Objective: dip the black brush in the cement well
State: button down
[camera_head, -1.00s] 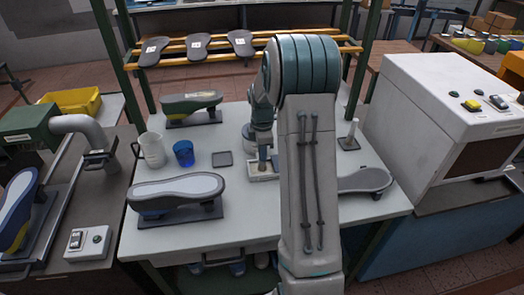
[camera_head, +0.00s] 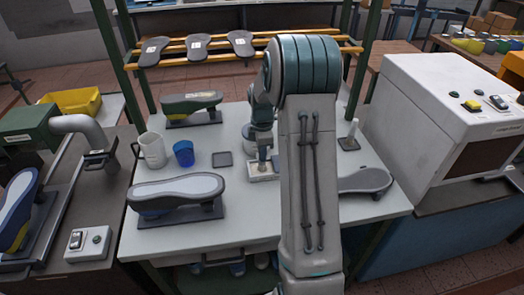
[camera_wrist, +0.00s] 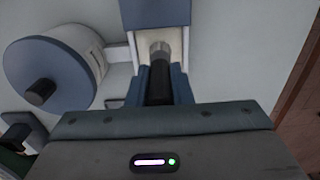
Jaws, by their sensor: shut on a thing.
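My gripper (camera_head: 263,157) is shut on the black brush and points down over the worktable. In the wrist view, the brush's black handle (camera_wrist: 159,84) is between the blue fingers, with a metal ferrule (camera_wrist: 159,49) beyond them. The cement well (camera_head: 260,178) is a small pale block on the table below the gripper. In the wrist view its pale inside (camera_wrist: 145,45) shows around the ferrule. The brush head is over or in the well; its bristles are hidden, so I cannot tell whether they touch cement.
A round blue-and-white pot (camera_wrist: 52,72) with a black knob stands beside the well. A blue cup (camera_head: 183,153), white mug (camera_head: 151,150), dark square pad (camera_head: 222,159) and shoe last (camera_head: 177,189) are left. A pale upright object (camera_head: 351,131) is right. The front table strip is clear.

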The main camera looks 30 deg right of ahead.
jog(key=shift+r+p, duration=2.1)
jog(key=shift+r, duration=1.35)
